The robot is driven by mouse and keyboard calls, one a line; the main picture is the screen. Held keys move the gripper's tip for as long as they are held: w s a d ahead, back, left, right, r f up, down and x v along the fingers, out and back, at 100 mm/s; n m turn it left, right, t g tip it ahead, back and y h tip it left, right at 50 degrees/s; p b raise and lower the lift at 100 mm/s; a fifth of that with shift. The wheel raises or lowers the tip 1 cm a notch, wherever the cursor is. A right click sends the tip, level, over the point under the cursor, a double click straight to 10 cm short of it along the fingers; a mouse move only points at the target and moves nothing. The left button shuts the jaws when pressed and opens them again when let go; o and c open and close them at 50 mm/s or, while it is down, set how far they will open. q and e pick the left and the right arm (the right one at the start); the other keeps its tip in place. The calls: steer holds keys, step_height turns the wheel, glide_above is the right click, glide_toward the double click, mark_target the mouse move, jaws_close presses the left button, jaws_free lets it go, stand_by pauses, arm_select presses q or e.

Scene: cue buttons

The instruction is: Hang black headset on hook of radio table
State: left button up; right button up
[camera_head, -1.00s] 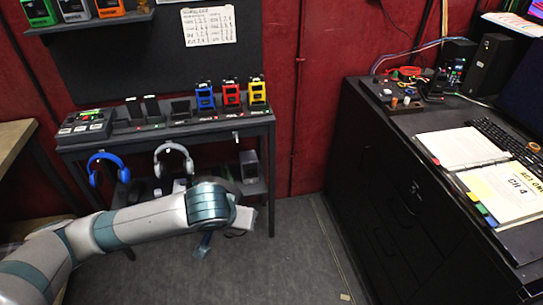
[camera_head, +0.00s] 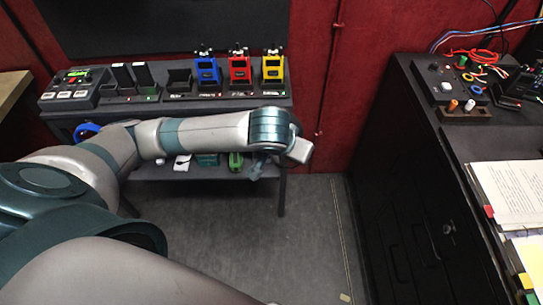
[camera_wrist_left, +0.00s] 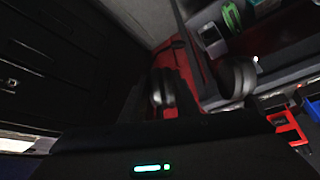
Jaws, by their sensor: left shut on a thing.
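My left arm reaches right across the front of the radio table (camera_head: 112,107) in the head view, its wrist end near the table's right front corner. My left gripper (camera_wrist_left: 178,95) is shut on the black headset. The headset's two dark ear cups show in the left wrist view, one at left (camera_wrist_left: 160,88) and one at right (camera_wrist_left: 238,78). The band between my fingers is too dark to make out. In the head view the headset is hidden by my arm. A blue headset (camera_head: 86,130) hangs under the table edge, partly covered. No free hook shows clearly. My right gripper is out of view.
Blue (camera_head: 206,72), red (camera_head: 239,70) and yellow (camera_head: 273,68) radios stand on the tabletop. A lower shelf (camera_head: 150,172) holds small items. A black cabinet (camera_head: 405,200) with papers and cables stands at right. Grey floor (camera_head: 315,230) lies open between them.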

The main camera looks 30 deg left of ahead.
arm_select(q)
steer(key=shift+w, duration=0.35)
steer(key=shift+s+r, duration=0.1)
steer(key=a+f+n, duration=0.1)
steer(key=f, duration=0.1)
steer(key=a+f+g, duration=0.1)
steer(key=f, duration=0.2)
steer(key=a+f+n, duration=0.1)
steer(key=f, duration=0.1)
steer(key=shift+a+f+n+y, duration=0.3)
steer(key=shift+y, duration=0.1)
steer(key=s+a+f+n+g+y, duration=0.1)
steer(key=a+f+n, duration=0.2)
steer(key=a+f, duration=0.3)
step_height(320, 180, down, 3)
steer(key=shift+a+r+n+g+p, duration=0.1)
steer(key=shift+a+n+g+p, duration=0.1)
steer(key=shift+n+g+p, duration=0.15)
steer(key=shift+w+a+b, duration=0.1)
steer(key=shift+a+b, duration=0.05)
steer(key=shift+b, duration=0.15)
